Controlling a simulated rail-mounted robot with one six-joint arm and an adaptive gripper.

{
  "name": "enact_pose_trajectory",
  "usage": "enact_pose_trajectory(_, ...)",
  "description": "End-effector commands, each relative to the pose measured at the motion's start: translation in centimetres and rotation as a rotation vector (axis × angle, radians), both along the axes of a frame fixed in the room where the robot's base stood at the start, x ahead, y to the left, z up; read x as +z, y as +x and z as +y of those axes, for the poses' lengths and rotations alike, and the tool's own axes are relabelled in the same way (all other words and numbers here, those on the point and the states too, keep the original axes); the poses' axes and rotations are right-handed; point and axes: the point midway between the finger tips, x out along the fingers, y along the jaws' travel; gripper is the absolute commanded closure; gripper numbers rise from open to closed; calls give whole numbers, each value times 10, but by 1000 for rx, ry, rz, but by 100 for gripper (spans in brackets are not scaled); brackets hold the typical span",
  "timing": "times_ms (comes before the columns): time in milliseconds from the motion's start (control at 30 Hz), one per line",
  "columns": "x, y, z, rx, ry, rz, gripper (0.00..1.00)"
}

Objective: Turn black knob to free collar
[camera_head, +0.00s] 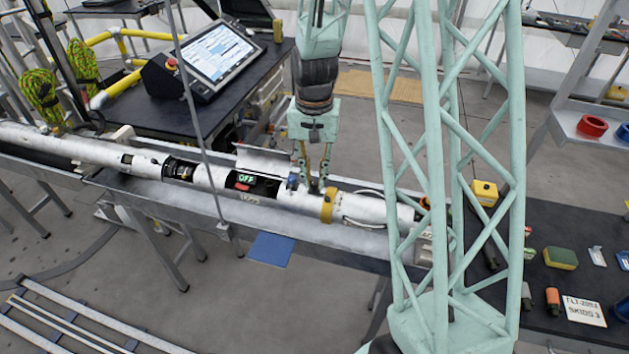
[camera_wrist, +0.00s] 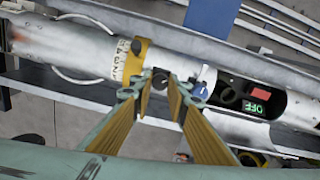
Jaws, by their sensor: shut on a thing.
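A long white tube (camera_head: 360,209) lies along a metal trough, with a yellow collar (camera_head: 328,205) around it. The collar also shows in the wrist view (camera_wrist: 135,60). The black knob (camera_wrist: 160,77) sits on the tube right beside the collar. My gripper (camera_head: 314,186) reaches down to the tube from above. In the wrist view its two fingers (camera_wrist: 160,84) are shut on the black knob, one on each side, and hide part of it.
A blue round fitting (camera_wrist: 199,92) lies close to one finger. Beyond it is an opening with a lit green OFF display (camera_head: 246,177). A tablet screen (camera_head: 218,52) stands behind on a black table. A dark table (camera_head: 590,268) with small items is at right.

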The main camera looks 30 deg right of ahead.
Motion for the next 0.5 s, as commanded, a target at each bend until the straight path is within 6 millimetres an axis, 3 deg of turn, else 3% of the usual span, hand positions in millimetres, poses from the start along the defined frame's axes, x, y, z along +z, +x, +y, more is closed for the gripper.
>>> enact_pose_trajectory(500,-1,1,0,413,-1,-1,96)
